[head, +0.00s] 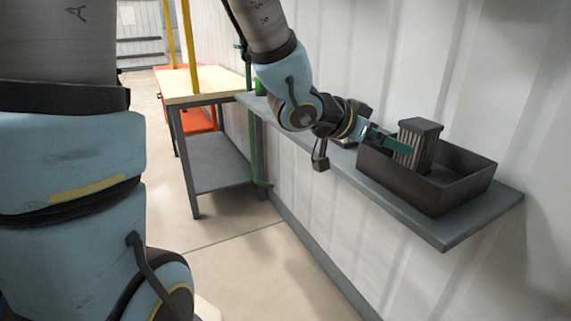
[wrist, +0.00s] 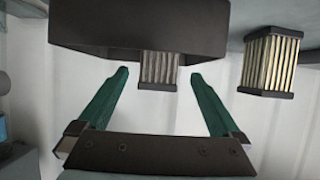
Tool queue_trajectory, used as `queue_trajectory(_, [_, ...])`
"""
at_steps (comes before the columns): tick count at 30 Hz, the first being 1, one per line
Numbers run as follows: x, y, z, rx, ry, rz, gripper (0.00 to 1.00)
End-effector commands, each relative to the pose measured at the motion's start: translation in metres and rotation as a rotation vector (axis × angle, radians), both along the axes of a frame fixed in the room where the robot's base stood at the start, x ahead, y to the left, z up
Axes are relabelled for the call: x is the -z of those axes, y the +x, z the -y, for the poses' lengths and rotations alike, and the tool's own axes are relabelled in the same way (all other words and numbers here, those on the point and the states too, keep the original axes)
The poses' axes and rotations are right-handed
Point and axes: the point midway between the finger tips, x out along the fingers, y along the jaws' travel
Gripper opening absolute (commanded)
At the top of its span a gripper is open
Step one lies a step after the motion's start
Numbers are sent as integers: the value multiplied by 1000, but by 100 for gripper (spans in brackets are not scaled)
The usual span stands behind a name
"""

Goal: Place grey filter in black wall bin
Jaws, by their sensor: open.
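The grey filter (head: 418,147) stands upright in the black wall bin (head: 468,163), its dark cap above the rim. In the wrist view the view is inverted: the filter (wrist: 159,67) shows past the wall of the bin (wrist: 140,30), which hides its lower part. My gripper (head: 388,140) is at the bin's left side, close to the filter. In the wrist view my gripper (wrist: 160,73) is open, with the filter between the lines of its two teal fingers and a gap on each side. Whether the fingertips reach around it is unclear.
The bin sits on a narrow grey wall shelf (head: 440,236). A second filter with yellowish pleats (wrist: 270,62) stands beside the bin in the wrist view. A wooden-topped workbench (head: 205,84) is further back. The floor (head: 235,250) in front of the shelf is clear.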

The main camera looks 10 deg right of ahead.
Motion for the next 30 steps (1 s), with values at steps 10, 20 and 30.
queue_trajectory(10, [36,77,-91,-337,202,-45,100])
queue_trajectory(20, [104,77,-338,-998,616,-540,100])
queue_trajectory(30, [113,32,-379,-1110,673,-799,100])
